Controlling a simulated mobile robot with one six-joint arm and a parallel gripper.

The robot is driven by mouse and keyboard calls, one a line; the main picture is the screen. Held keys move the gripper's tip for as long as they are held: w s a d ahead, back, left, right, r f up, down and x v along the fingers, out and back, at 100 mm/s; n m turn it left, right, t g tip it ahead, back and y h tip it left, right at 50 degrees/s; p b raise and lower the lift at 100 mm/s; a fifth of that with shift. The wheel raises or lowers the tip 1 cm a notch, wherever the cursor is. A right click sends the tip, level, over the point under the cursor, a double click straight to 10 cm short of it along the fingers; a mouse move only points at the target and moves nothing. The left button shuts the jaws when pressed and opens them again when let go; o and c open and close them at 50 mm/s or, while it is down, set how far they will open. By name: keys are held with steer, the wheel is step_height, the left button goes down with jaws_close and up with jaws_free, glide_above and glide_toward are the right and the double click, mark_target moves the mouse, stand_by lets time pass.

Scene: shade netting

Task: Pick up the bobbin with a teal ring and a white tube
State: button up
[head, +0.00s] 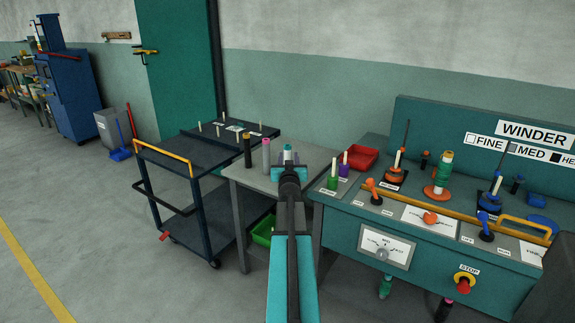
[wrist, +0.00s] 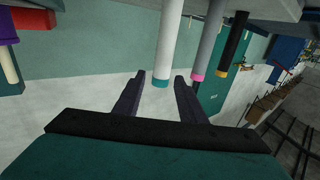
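The bobbin with a white tube and a teal ring (head: 288,154) stands on the grey table (head: 252,182) in the head view, partly hidden behind my gripper (head: 290,176). In the wrist view, where the scene looks upside down, its long white tube (wrist: 169,40) comes down from the top and ends in the teal ring. My gripper (wrist: 160,77) is open there, with one dark finger on each side of the ring end. The fingers show gaps to the bobbin. I cannot tell how deep it lies between them.
A grey bobbin with a pink ring (head: 266,155) and a black bobbin with an orange ring (head: 247,150) stand close by on the left. The winder bench (head: 345,222) with a red tray (head: 361,158) is on the right. A dark cart (head: 172,165) is on the left.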

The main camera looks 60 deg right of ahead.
steer(key=shift+w+d, duration=0.1)
steer(key=shift+x, duration=2.45)
jaws_close()
